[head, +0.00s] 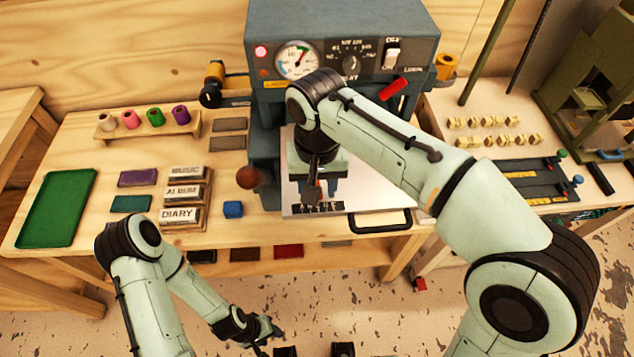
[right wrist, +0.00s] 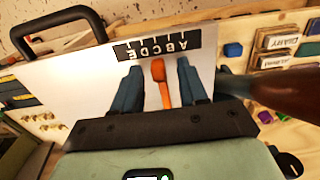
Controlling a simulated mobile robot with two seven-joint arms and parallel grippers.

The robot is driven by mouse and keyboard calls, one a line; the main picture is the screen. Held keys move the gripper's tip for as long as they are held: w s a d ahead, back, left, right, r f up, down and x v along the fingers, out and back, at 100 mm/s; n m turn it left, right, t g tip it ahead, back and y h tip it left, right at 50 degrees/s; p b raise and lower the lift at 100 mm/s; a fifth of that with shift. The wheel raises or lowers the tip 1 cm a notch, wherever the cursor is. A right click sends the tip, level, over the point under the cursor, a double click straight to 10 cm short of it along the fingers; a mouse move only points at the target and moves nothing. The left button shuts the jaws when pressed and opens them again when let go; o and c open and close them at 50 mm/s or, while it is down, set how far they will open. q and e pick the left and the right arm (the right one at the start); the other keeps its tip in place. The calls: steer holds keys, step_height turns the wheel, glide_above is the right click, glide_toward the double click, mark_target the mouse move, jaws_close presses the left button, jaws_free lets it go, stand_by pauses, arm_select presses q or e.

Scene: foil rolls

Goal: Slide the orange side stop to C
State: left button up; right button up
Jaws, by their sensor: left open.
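The orange side stop (right wrist: 162,85) shows in the right wrist view on a white plate (right wrist: 85,85). Its far end lies by the middle of a black lettered scale (right wrist: 158,46) marked A to E, seen upside down; I cannot tell exactly which letter it meets. My right gripper (right wrist: 160,90) is open, one blue finger on each side of the stop, with gaps visible. In the head view my right gripper (head: 315,190) is low over the plate under the press, and the stop is mostly hidden there. My left gripper (head: 270,338) is open and empty, low in front of the bench.
The press (head: 270,100) stands behind the plate. A black handle (head: 380,222) is at the plate's front right. A dark red-brown knob (head: 249,177) is at its left. A blue block (head: 233,209), stamped blocks (head: 183,192) and a green tray (head: 57,208) lie left.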

steer(key=shift+r, duration=0.15)
arm_select(q)
steer(key=w+r+p, duration=0.3)
steer(key=w+r, duration=0.1)
steer(key=shift+r+t, duration=0.3)
arm_select(e)
step_height(320, 180, up, 13)
